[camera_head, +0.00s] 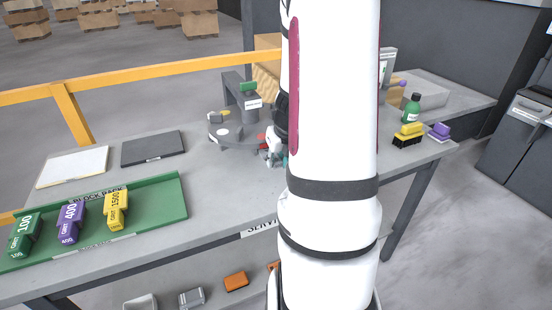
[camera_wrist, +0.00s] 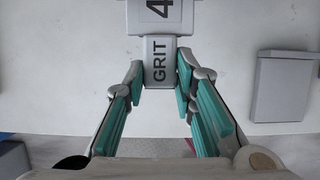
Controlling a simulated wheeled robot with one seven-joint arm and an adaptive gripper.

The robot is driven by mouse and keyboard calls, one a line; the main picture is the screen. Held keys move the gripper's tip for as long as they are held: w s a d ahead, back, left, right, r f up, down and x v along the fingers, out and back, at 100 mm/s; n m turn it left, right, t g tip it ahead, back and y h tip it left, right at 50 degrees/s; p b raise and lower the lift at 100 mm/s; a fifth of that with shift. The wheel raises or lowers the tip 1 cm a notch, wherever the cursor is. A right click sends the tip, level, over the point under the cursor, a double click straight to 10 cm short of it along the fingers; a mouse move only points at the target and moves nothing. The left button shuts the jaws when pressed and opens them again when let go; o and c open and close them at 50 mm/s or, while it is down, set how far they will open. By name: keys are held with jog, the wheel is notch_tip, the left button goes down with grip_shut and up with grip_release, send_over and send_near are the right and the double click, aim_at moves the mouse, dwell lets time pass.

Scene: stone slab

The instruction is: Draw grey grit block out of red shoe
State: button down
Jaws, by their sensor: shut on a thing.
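The grey grit block (camera_wrist: 160,62) shows in the wrist view, with GRIT and part of a 4 on its pale faces. My gripper (camera_wrist: 161,82) is shut on its narrow near end, one teal-padded finger on each side. In the head view my gripper (camera_head: 275,155) is low by the round grey stand, mostly hidden behind my arm. A small red patch (camera_head: 262,137) beside it may be the red shoe; most of it is hidden. No red shows around the block in the wrist view, and its far end is cut off by the frame.
A green rack (camera_head: 160,200) at left holds green, purple and yellow grit blocks. Dark (camera_head: 153,148) and white (camera_head: 73,167) plates lie behind it. A green bottle (camera_head: 411,108), a yellow-black brush (camera_head: 408,135) and a purple item (camera_head: 439,130) stand at right. The slab's front middle is clear.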

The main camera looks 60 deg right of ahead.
jog(key=c, duration=1.2)
grip_release()
jog(key=shift+c, duration=0.2)
jog(key=v, duration=1.2)
jog(key=shift+a, duration=0.1)
